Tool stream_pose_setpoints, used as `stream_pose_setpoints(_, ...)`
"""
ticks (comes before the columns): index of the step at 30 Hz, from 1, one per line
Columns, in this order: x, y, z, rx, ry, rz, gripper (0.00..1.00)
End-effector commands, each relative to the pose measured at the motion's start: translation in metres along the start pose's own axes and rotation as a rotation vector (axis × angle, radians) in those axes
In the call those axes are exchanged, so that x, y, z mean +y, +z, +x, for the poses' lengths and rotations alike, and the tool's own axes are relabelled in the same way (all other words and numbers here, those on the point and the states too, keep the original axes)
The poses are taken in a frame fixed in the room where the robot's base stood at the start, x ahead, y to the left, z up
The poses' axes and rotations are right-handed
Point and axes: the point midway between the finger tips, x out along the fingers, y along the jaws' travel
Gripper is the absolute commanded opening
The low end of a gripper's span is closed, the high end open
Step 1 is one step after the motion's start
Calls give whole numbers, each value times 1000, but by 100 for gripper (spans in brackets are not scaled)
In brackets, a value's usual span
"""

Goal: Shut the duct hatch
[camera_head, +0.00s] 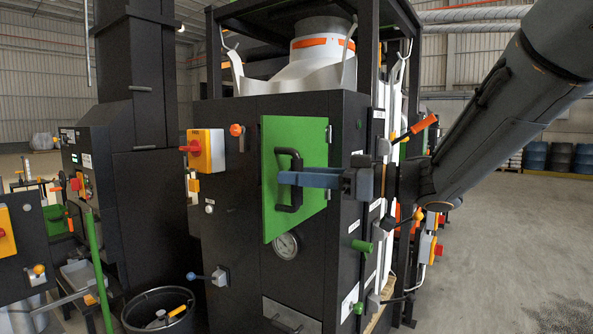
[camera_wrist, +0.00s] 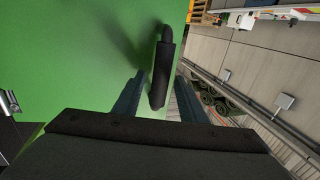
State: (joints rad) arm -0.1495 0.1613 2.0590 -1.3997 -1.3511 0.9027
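The duct hatch is a green door (camera_head: 272,218) on the front of a black cabinet. Its left edge looks taller than its right, hinged edge, so it seems to stand ajar. A black upright handle (camera_head: 289,200) is on it. In the wrist view the green door (camera_wrist: 70,50) fills the left and the handle (camera_wrist: 163,60) stands between my fingers. My gripper (camera_head: 287,179) reaches in from the right, across the handle. In the wrist view my gripper (camera_wrist: 161,92) is open, with a gap on each side of the handle. The door's latch side is not clearly visible.
A yellow box with a red knob (camera_head: 207,150) is left of the door. A round gauge (camera_head: 286,245) sits just below it. Green-handled and orange-handled levers (camera_head: 361,247) stick out on the right. A black bin (camera_head: 160,311) stands at lower left. The floor at right is clear.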

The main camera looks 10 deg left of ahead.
Motion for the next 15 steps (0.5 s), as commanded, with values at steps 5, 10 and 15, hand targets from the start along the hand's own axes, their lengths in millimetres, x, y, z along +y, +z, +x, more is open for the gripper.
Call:
stream_pose_setpoints(5,0,0,6,-1,1,-1,38)
stream_pose_setpoints(10,0,0,6,-1,1,-1,38)
stream_pose_setpoints(15,0,0,6,0,1,-1,13)
